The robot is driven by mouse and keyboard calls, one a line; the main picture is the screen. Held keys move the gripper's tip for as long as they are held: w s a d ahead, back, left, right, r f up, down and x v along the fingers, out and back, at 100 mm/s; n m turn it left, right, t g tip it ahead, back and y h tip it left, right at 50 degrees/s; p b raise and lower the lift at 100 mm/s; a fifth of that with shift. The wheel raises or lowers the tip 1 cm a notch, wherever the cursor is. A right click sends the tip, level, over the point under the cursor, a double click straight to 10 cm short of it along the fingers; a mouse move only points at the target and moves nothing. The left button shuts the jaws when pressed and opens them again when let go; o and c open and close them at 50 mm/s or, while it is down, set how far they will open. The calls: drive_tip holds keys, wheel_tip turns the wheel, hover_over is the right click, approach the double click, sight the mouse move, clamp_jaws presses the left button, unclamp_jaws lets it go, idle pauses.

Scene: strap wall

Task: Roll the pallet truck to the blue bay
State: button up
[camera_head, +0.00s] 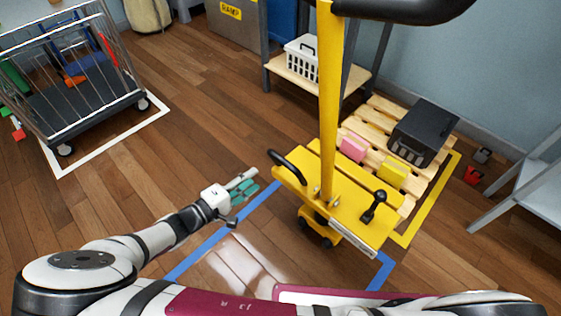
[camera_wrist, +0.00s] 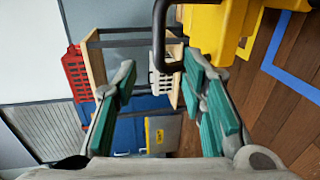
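The yellow pallet truck (camera_head: 345,215) stands right of centre in the head view, with an upright yellow mast (camera_head: 328,110), a dark bar at its top and a black loop handle (camera_head: 287,166) on its left side. Its far end is by a wooden pallet (camera_head: 375,110). The blue bay (camera_head: 232,224) is outlined in tape on the floor at the truck's near side; its far edge is hidden by the truck. My gripper (camera_head: 250,183) is open and empty, just left of the loop handle. In the wrist view the loop handle (camera_wrist: 160,40) shows beyond the spread teal-padded fingers (camera_wrist: 165,98).
The pallet carries a black box (camera_head: 423,132), a pink box (camera_head: 353,147) and a yellow box (camera_head: 393,174), beside yellow floor tape (camera_head: 432,205). A wire cage cart (camera_head: 80,95) is at upper left. A shelf (camera_head: 345,88) with a white basket stands behind.

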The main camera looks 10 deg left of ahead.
sight(279, 161)
drive_tip(key=b+x, duration=0.3)
drive_tip(key=x, duration=1)
drive_tip(key=shift+w+d+r, duration=0.1)
drive_tip(key=shift+w+r, duration=0.05)
clamp_jaws()
